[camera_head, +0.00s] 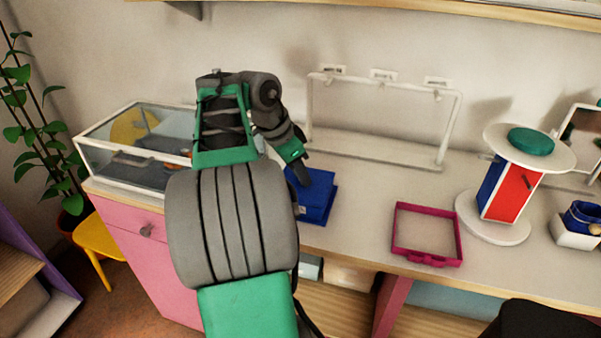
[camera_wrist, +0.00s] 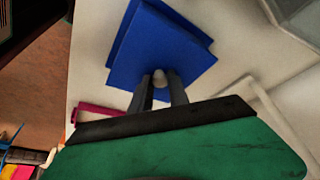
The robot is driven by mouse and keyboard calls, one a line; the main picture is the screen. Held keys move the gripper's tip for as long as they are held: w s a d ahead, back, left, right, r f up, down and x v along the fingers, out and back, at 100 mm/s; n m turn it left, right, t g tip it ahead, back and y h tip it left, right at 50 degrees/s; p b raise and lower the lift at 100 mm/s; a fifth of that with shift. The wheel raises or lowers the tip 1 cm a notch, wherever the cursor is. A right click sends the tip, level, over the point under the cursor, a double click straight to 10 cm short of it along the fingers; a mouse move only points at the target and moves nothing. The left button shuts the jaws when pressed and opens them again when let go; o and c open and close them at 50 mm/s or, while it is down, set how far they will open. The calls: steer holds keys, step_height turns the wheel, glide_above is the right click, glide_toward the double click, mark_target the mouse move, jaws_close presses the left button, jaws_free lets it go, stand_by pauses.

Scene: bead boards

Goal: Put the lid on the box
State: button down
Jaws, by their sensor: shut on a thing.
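My gripper (camera_head: 302,178) is shut on the pale knob (camera_wrist: 160,77) of a flat blue lid (camera_wrist: 140,58). The lid also shows in the head view (camera_head: 319,184), at the fingertips. A second blue shape, which looks like the box (camera_wrist: 178,18), shows past the lid's upper edge in the wrist view. In the head view the box (camera_head: 317,213) shows just below the lid. The lid looks offset from the box; I cannot tell whether they touch. The lid hides most of the box, and my arm covers part of the scene to the left.
A magenta open tray (camera_head: 399,235) lies to the right on the table. A glass case (camera_head: 130,160) stands at the left and a white frame (camera_head: 452,125) at the back. A round white stand (camera_head: 487,222) is further right. Bare tabletop (camera_head: 365,195) lies between box and tray.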

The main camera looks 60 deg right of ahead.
stand_by(0.3)
steer(key=c, duration=0.8)
jaws_free()
steer(key=shift+o, duration=0.2)
step_height(320, 180, up, 8)
steer(key=p, duration=0.8)
steer(key=shift+r, duration=0.1)
steer(key=shift+c, duration=0.6)
jaws_close()
